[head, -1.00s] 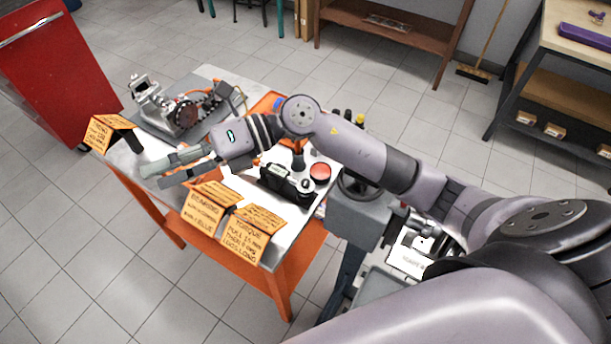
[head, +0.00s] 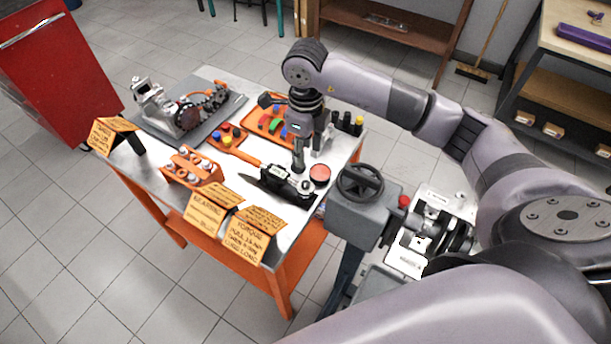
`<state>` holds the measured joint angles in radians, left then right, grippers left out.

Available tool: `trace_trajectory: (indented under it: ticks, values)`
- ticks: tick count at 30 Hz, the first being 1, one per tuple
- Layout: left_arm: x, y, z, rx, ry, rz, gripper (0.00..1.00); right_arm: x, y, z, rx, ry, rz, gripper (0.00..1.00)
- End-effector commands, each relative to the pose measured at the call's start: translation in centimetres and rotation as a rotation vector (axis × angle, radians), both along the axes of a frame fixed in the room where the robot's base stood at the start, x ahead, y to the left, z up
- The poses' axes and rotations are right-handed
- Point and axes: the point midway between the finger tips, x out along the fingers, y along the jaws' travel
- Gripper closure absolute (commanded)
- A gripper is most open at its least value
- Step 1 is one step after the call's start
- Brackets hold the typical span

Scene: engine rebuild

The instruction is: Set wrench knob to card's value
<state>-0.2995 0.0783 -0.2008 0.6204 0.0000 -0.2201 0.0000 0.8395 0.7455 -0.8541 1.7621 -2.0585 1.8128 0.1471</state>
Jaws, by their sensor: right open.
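The torque card (head: 247,238) is an orange folded card at the table's front edge; its writing is too small to read surely. A black device (head: 280,183) with a small display and a pale round knob (head: 305,188) lies behind it, apparently the wrench's setting part. An orange handle (head: 243,157) shows to its left; I cannot tell whether they join. My right gripper (head: 298,168) points down just above and behind the black device. It is open, and its fingertips partly overlap the device in view; contact cannot be told. My left gripper is not in view.
A red round button (head: 319,174) is right of the device. An orange rack (head: 192,170) with metal parts, a bearing card (head: 206,213) and an engine assembly (head: 190,108) share the table. A grey stand with a handwheel (head: 361,185) is close at the right.

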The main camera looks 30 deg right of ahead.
Motion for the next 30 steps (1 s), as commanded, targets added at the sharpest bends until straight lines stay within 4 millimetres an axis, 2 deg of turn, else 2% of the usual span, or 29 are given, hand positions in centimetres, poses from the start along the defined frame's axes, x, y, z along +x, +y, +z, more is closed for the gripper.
trace_trajectory:
  ticks: [1, 9, 15, 21, 30]
  values:
    - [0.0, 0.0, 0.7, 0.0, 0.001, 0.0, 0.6, -0.2, 0.0, -0.9, 0.0, 0.007, 0.0, 0.6]
    - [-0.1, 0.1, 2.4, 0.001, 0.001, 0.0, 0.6, -0.2, 0.1, -6.8, 0.002, 0.006, 0.001, 0.6]
    - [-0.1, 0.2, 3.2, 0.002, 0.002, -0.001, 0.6, -0.1, 0.1, -10.3, 0.003, 0.005, 0.0, 0.6]
    - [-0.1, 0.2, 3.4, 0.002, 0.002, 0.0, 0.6, 0.0, 0.1, -11.9, 0.003, 0.001, 0.001, 0.6]
    - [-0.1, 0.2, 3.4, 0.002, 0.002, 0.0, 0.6, 0.0, 0.1, -12.1, 0.003, 0.0, 0.002, 0.6]
